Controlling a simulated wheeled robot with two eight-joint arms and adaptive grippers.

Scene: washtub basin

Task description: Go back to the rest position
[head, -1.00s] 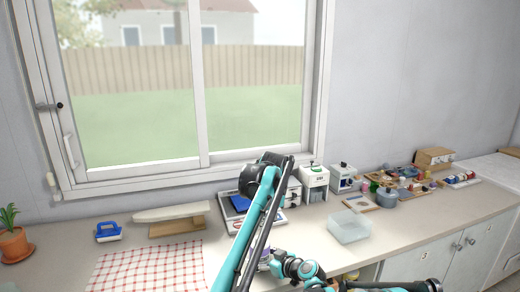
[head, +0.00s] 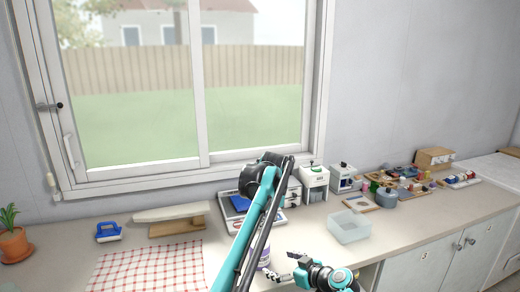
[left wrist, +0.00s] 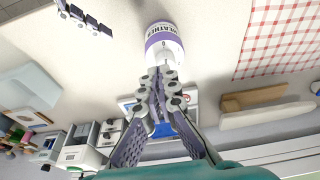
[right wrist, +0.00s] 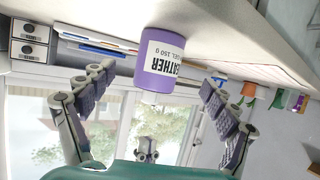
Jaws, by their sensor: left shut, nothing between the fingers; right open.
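A white-and-purple jar (head: 265,256) stands on the counter, partly hidden by my arm in the head view. My right gripper (head: 283,267) is open just right of it. In the right wrist view the jar (right wrist: 160,65) shows between the spread fingers of the right gripper (right wrist: 155,85), apart from them. In the left wrist view my left gripper (left wrist: 160,80) is shut and empty; its tips overlap the lower part of the jar (left wrist: 164,42) in the picture, contact unclear. The left gripper's fingers are hidden in the head view.
A clear bin (head: 349,228) stands right of the jar. A checkered cloth (head: 148,266), a wooden sleeve board (head: 172,218) and a blue-handled brush (head: 108,232) lie left. White boxes (head: 314,183) and a blue tray (head: 240,203) stand at the back. The counter's front right is clear.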

